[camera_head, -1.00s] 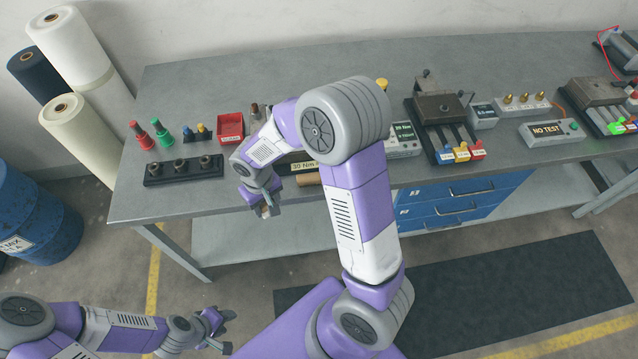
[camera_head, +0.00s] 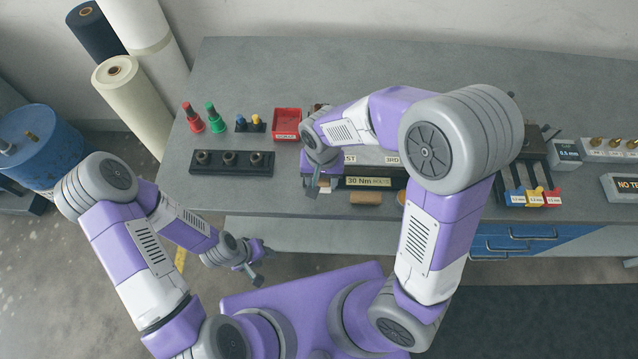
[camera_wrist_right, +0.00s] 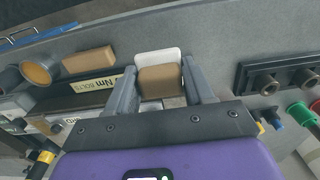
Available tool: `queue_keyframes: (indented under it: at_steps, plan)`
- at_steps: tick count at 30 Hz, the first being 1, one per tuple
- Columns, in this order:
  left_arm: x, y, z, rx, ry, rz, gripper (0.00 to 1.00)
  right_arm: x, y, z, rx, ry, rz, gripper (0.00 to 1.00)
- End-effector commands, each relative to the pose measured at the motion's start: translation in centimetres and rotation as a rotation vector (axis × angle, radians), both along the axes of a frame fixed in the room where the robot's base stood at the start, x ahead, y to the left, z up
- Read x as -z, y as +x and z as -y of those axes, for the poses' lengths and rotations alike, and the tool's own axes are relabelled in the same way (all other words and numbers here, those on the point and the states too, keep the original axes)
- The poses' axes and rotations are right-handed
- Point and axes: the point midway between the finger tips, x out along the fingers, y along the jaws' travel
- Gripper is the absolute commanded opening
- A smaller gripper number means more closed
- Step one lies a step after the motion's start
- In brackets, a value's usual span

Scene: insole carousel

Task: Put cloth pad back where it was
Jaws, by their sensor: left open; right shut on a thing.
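My right gripper (camera_head: 316,184) is over the front edge of the bench, beside the dark 30 Nm bolt stand. In the right wrist view its fingers (camera_wrist_right: 158,88) close on the sides of a small piece, taken to be the cloth pad, with a tan block-like part (camera_wrist_right: 161,80) and a white flat part (camera_wrist_right: 159,60) beyond it. The pad is too small to make out in the head view. My left gripper (camera_head: 262,262) is open and empty, low in front of the bench. The right arm hides part of the bench middle.
A black block with three sockets (camera_head: 232,170), red and green bottles (camera_head: 214,120) and a red tray (camera_head: 286,125) stand left on the bench (camera_head: 270,62). Another tan block (camera_head: 365,198) lies at the stand's front. Gauges with coloured tabs (camera_head: 534,196) stand right.

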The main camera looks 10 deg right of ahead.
Motion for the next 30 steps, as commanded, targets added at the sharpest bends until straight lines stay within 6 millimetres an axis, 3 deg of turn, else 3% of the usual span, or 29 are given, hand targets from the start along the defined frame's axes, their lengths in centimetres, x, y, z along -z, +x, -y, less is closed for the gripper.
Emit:
queue_keyframes:
  at_steps: [1,4,11,18,29,30]
  plan:
    - [0.5,0.0,0.0,0.0,0.0,-0.001,0.43,1.5,-0.1,0.1,0.001,-0.003,-0.006,0.24]
    - [0.9,0.0,0.0,0.0,0.0,-0.001,0.43,3.3,-0.1,0.1,0.0,-0.003,-0.005,0.24]
    - [1.3,0.0,0.0,-0.001,0.0,0.0,0.43,5.1,0.0,0.1,-0.002,-0.001,-0.002,0.24]
    - [2.0,0.0,0.0,0.0,0.0,0.0,0.43,8.3,0.0,0.1,-0.002,-0.002,-0.004,0.24]
    - [2.3,0.0,0.0,0.0,0.0,0.0,0.43,8.6,0.0,0.0,-0.003,0.0,0.0,0.24]
    - [2.3,0.0,0.0,0.0,0.0,0.0,0.43,8.7,0.0,0.0,-0.003,0.0,0.0,0.54]
